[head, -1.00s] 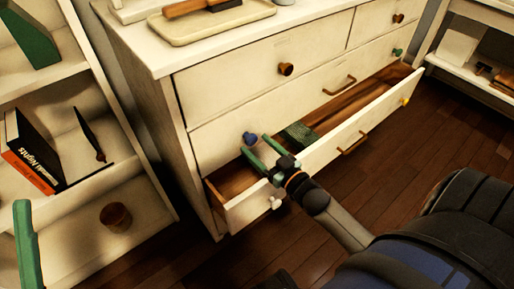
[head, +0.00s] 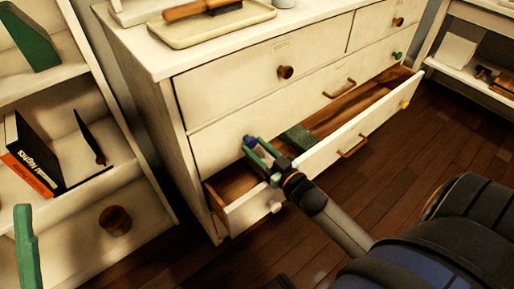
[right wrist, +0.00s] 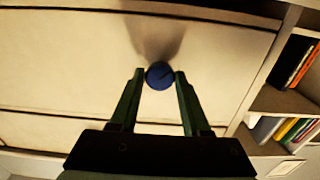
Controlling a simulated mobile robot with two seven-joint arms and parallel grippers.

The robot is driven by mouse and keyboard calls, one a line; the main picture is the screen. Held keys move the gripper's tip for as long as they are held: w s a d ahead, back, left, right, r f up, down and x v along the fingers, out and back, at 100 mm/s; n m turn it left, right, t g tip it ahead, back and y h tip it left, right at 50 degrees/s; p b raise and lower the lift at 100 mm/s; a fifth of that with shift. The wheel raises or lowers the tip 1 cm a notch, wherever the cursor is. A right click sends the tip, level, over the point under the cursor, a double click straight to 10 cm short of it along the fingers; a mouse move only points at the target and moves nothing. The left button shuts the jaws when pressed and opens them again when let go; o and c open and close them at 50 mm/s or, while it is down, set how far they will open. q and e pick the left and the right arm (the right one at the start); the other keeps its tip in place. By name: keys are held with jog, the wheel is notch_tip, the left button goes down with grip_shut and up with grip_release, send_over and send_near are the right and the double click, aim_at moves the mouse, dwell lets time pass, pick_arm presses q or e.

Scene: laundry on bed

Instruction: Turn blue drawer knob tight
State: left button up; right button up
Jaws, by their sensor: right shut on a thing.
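The blue knob (head: 250,141) sits on the left part of the dresser's middle drawer front (head: 220,136). In the right wrist view the blue knob (right wrist: 159,75) is round, with a dark line across its face. My right gripper (head: 254,149) is at the knob, its green fingers on either side of it. The right wrist view shows the fingertips (right wrist: 159,76) closed on the knob's two sides. My left gripper (head: 24,215) shows only as a green finger at the lower left edge; its opening is not visible.
Other knobs include a brown one (head: 286,72) and a teal one (head: 397,56). A shelf with books (head: 32,155) stands at the left.

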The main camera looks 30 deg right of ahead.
grip_shut()
